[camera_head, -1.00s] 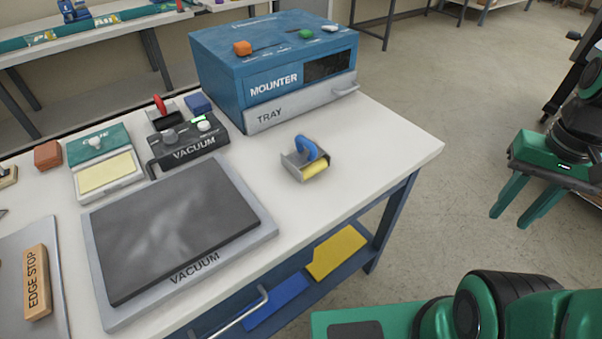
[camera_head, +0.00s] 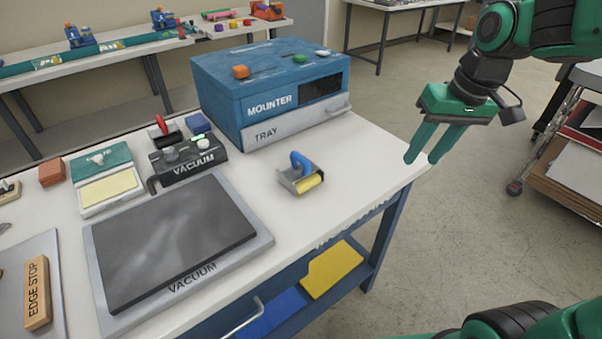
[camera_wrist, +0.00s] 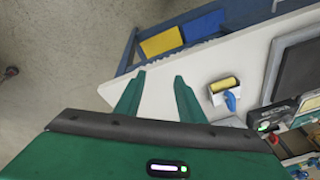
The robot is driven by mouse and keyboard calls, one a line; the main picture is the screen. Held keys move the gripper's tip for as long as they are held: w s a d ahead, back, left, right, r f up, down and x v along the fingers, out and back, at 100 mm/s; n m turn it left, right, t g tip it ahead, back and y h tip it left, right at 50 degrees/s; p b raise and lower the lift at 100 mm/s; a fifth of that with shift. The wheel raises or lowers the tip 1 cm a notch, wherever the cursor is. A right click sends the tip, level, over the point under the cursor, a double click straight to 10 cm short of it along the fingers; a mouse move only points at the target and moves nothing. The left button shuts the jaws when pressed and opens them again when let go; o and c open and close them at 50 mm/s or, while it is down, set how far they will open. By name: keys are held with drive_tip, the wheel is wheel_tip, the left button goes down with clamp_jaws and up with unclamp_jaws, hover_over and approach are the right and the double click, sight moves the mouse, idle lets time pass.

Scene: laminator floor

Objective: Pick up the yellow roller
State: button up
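The yellow roller (camera_head: 310,183) sits in a grey metal holder with a blue handle (camera_head: 299,161) on the white table, in front of the mounter. In the wrist view the roller (camera_wrist: 223,84) lies to the right of my fingers, with its blue handle below it. My gripper (camera_head: 427,158) is in the air by the table's right corner, to the right of the roller and apart from it. Its two green fingers are spread with nothing between them. They also show in the wrist view (camera_wrist: 158,84), over the table's end.
The blue mounter (camera_head: 270,90) with its grey tray stands behind the roller. A dark vacuum plate (camera_head: 175,240) lies left of it, and a vacuum control box (camera_head: 188,160) stands behind that plate. The tabletop right of the roller is bare.

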drive_tip(key=w+a+r+n+y, duration=0.1)
drive_tip(key=w+a+n, duration=0.1)
drive_tip(key=w+a, duration=0.35)
drive_tip(key=n+y, duration=0.2)
drive_tip(key=n, duration=0.2)
approach(302, 156)
drive_tip(key=shift+x, duration=4.2)
clamp_jaws()
